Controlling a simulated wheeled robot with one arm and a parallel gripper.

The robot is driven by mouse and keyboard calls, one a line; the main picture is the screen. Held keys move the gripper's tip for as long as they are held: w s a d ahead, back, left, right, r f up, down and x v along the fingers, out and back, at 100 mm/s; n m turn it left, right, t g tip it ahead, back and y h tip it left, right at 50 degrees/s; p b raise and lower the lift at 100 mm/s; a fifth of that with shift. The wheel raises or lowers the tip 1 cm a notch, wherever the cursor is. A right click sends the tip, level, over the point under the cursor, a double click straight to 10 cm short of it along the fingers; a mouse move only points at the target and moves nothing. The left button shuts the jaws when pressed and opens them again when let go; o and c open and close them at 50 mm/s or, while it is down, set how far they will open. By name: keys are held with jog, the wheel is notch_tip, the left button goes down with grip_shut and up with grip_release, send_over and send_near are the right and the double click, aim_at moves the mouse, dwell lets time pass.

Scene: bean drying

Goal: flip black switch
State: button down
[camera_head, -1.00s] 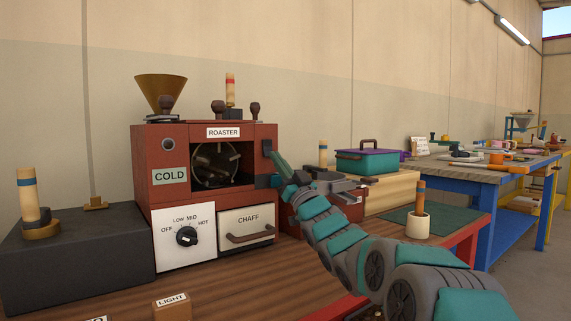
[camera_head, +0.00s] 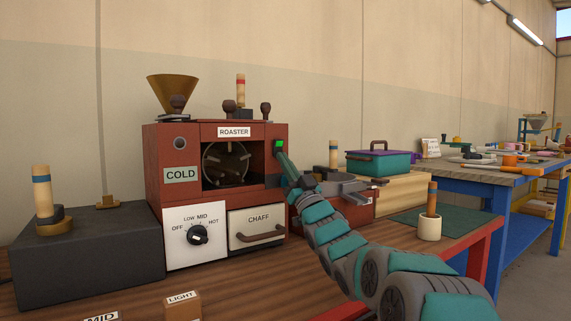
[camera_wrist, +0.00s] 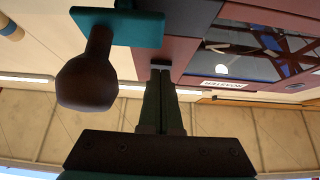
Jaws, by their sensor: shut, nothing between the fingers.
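The black switch (camera_head: 279,153) is at the upper right of the front of the red roaster (camera_head: 222,131). A bright green patch shows on its upper part. My gripper (camera_head: 281,156) is shut and empty, its tips at or just in front of the switch. I cannot tell whether they touch it. In the wrist view my shut fingers (camera_wrist: 161,72) point at the red roaster body, seen upside down; the switch is largely hidden there behind the fingertips.
A dark round knob (camera_wrist: 87,78) sticks out beside my fingers in the wrist view. The roaster also has a dial (camera_head: 198,235) and a chaff drawer (camera_head: 257,229). A teal box (camera_head: 384,163) and a cup (camera_head: 429,228) stand to the right.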

jog(key=v, duration=0.7)
jog(key=shift+s+d+f, duration=0.15)
jog(key=shift+s+f, duration=0.05)
jog(key=shift+f, duration=0.1)
